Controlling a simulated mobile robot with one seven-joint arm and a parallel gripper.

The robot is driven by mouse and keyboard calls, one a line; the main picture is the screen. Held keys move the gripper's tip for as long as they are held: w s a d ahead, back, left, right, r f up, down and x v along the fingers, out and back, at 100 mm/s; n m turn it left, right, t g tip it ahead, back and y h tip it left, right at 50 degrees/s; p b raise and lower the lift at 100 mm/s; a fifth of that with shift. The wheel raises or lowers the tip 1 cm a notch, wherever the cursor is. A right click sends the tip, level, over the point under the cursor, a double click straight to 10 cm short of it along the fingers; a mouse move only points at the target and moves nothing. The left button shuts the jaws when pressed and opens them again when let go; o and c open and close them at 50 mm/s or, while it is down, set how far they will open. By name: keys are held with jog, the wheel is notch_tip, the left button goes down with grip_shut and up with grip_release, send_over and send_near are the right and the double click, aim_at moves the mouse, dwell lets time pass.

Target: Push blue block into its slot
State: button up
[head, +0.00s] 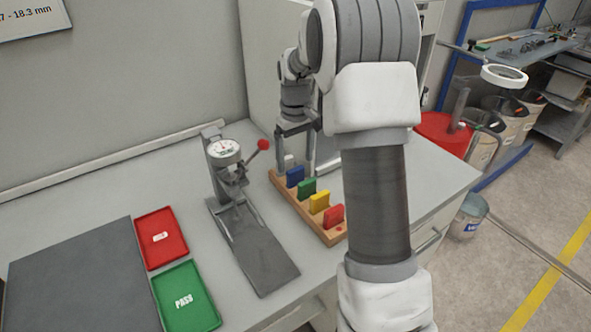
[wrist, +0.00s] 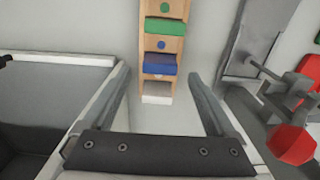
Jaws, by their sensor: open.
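The blue block (head: 295,176) stands upright in the wooden rack (head: 333,238), between the white block (head: 289,160) and the green block (head: 307,188). In the wrist view the blue block (wrist: 160,64) lies across the wooden rack (wrist: 175,45), reaching about its full width. I cannot tell how deep it sits in its slot. My gripper (head: 296,166) is over the white-block end of the rack, with one finger to each side. In the wrist view my gripper (wrist: 159,74) is open and empty, its fingers apart from the blue block.
Yellow (head: 319,203) and red (head: 334,216) blocks stand farther along the rack. A dial gauge stand (head: 224,152) with a red-knobbed lever is left of it. Red (head: 160,252) and green (head: 186,311) trays lie farther left. The table's right end is clear.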

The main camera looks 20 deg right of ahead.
aim_at(295, 169)
notch_tip(295, 169, up, 6)
jog(key=shift+r, duration=0.15)
dwell(0.6)
